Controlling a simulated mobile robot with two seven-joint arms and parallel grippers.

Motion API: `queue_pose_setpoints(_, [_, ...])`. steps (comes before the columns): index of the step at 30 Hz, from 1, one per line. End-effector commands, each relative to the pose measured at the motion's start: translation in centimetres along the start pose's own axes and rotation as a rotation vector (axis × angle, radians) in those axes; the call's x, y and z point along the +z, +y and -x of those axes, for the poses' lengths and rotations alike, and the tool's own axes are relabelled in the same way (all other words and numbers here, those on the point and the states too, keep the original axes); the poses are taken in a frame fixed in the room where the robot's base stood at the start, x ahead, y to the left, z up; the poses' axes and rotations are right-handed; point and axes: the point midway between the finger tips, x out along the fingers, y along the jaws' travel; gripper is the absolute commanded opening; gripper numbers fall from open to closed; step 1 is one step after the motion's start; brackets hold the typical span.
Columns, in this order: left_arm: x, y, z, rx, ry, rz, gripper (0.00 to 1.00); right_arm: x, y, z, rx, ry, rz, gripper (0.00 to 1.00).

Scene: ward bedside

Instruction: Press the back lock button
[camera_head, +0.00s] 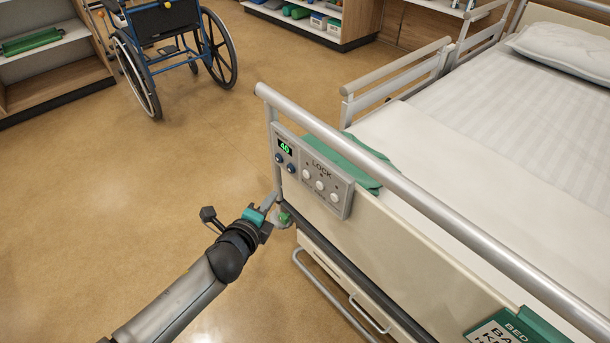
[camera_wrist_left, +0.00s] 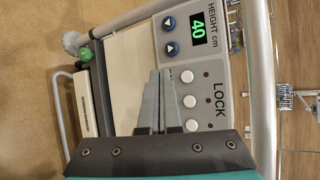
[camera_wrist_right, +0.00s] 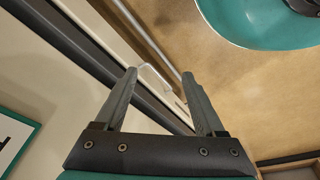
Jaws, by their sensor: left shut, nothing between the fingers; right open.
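The bed's control panel (camera_head: 312,172) is on the footboard, with a LOCK label and three white round buttons (camera_head: 320,185) in a row. In the left wrist view the white buttons (camera_wrist_left: 190,101) sit just right of the fingers, under small dark dots. Which one is the back lock I cannot read. My left gripper (camera_head: 271,198) is shut and empty, beside the panel's left end in the head view. In its wrist view its fingertips (camera_wrist_left: 160,72) appear in front of the panel, apparently not touching a button. My right gripper (camera_wrist_right: 160,74) is open and empty.
A green display (camera_head: 285,148) reads 40, with two blue height buttons below it. A grey rail (camera_head: 400,185) runs above the panel. A green sign (camera_head: 500,330) hangs at the lower right. A wheelchair (camera_head: 172,45) stands at the back left; the floor between is clear.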

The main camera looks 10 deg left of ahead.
Motion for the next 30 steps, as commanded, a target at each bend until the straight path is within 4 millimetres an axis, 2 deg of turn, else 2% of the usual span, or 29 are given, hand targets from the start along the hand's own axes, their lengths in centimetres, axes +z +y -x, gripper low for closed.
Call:
queue_pose_setpoints(6, [-1.4,-1.4,-2.7,-0.004,0.0,0.002,0.0,-1.4,0.1,1.2,0.002,0.03,-0.002,0.72])
queue_pose_setpoints(13, [-2.6,-2.6,-4.8,-0.002,0.001,0.001,0.0,-2.2,0.2,2.4,0.003,0.047,-0.002,0.72])
queue_pose_setpoints(19, [-3.0,-3.0,-5.6,0.0,0.0,0.001,0.0,-2.5,0.2,2.7,0.003,0.051,-0.003,0.72])
queue_pose_setpoints(30, [-3.0,-3.0,-5.6,0.0,0.0,0.001,0.0,-2.5,0.1,2.7,0.003,0.052,-0.003,0.72])
